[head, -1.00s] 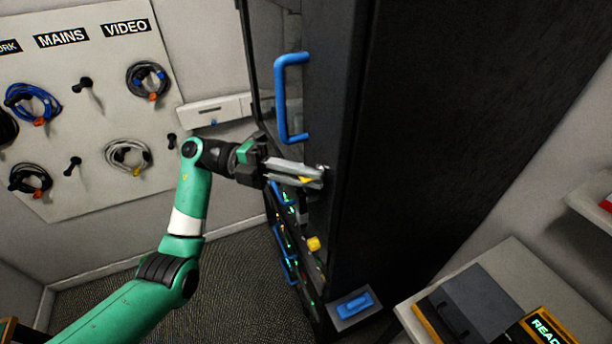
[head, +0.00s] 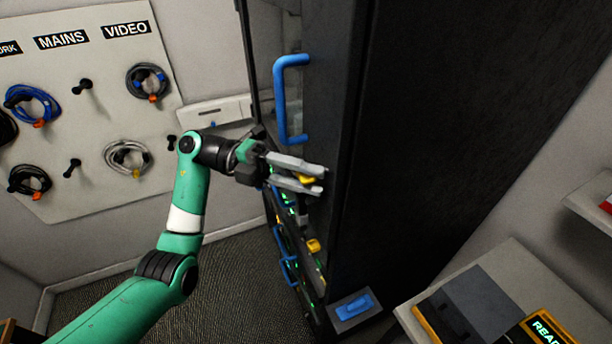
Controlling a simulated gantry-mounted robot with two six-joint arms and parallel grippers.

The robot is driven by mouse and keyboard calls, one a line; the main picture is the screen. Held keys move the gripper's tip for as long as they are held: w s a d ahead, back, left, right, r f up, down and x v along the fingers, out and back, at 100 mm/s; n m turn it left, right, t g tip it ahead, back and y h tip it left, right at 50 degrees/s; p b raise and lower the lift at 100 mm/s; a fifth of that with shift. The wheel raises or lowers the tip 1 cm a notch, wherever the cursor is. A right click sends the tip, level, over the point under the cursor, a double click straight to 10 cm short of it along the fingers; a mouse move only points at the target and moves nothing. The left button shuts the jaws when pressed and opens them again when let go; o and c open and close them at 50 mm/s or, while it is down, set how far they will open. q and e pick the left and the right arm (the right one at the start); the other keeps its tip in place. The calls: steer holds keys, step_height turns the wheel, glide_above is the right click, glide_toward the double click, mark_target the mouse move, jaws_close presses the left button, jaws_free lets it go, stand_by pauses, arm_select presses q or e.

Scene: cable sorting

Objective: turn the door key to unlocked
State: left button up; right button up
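A dark cabinet door (head: 338,130) stands at the centre, with a long blue handle (head: 281,98). My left gripper (head: 322,179) is at the door's edge below that handle. Its two grey fingers are spread, with a gap between them. The small yellow key (head: 306,179) shows between the fingertips, partly covered by them. I cannot tell the key's angle or whether a finger touches it. The lock behind it is hidden by the fingers. My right gripper is not in view.
Coiled cables hang on a white board (head: 100,110) at left. A shelf (head: 496,270) with a dark case and a lit display is at lower right.

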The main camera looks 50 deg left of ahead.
arm_select(q)
steer(key=shift+a, duration=0.1)
steer(key=b+v, duration=0.1)
steer(key=v, duration=1)
steer(key=shift+s+a, duration=0.15)
steer(key=shift+s, duration=0.05)
